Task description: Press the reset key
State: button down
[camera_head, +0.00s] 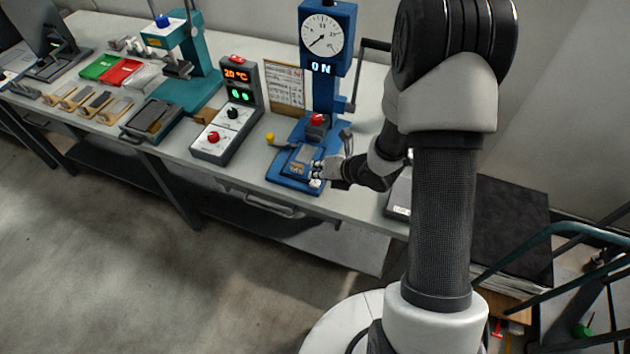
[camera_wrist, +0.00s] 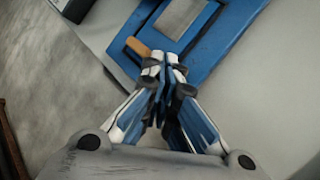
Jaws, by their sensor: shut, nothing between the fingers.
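A blue press (camera_head: 325,88) with a round dial and a lit "ON" display stands on the bench. Its blue base (camera_head: 283,178) carries a pale plate and small parts. No label marks a reset key legibly, so I cannot tell which part it is. My gripper (camera_head: 317,171) is shut and empty at the right front of this base. In the wrist view its closed fingertips (camera_wrist: 163,62) are over or at the blue base (camera_wrist: 215,50), beside a small orange-tan piece (camera_wrist: 138,46). Contact cannot be told. The fingers hide what lies directly beneath them.
A control box (camera_head: 230,118) with a red "20 °C" display and red and black knobs stands left of the press. A teal press (camera_head: 196,72), trays and small parts fill the bench further left. A lever (camera_head: 358,75) sticks out at the press's right.

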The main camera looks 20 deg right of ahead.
jog(key=shift+r, duration=0.1)
jog(key=shift+r+p, duration=1.45)
jog(key=shift+r, duration=0.95)
